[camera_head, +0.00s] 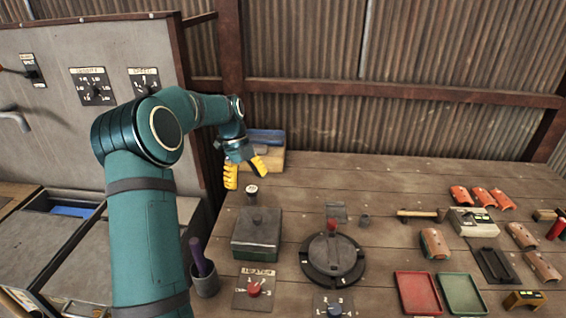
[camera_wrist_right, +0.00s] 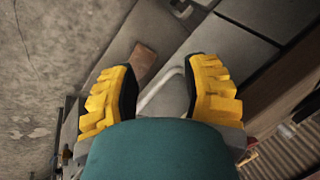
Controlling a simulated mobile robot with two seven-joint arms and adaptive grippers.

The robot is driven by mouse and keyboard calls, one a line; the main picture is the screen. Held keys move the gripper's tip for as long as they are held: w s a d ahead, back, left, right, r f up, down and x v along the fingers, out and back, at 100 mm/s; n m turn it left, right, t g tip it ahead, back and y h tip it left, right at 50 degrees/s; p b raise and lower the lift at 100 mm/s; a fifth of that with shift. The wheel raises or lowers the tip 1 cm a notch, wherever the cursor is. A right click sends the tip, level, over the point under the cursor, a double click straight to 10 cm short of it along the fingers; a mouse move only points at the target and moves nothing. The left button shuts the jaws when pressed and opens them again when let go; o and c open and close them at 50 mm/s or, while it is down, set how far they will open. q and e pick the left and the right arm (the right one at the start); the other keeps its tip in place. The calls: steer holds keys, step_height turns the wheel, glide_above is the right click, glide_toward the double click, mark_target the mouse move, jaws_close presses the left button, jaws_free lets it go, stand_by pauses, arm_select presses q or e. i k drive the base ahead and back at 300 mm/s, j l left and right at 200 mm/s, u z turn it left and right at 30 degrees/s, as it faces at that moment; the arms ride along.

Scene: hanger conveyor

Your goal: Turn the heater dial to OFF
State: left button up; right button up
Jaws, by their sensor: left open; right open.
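Two black dials, one (camera_head: 97,92) and another (camera_head: 145,90), are on the grey wall panel. The labels are too small to tell surely which is the heater dial or where it points. My left gripper (camera_head: 245,172) is open and empty above the table's far left part, well away from the red dial. My right gripper (camera_wrist_right: 165,88) shows only in the right wrist view, open, with nothing between its fingers.
A grey metal box (camera_head: 257,235) and a round black turntable (camera_head: 333,262) with a red knob stand behind the dials. A cup (camera_head: 204,282) is to the left. Red (camera_head: 416,293) and green (camera_head: 461,293) trays lie right. The table's far middle is clear.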

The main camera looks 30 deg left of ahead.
mark_target(254, 289)
steer(key=k+l, duration=0.35)
steer(key=l, duration=0.15)
steer(key=k+l, duration=0.4)
steer(key=l, duration=0.1)
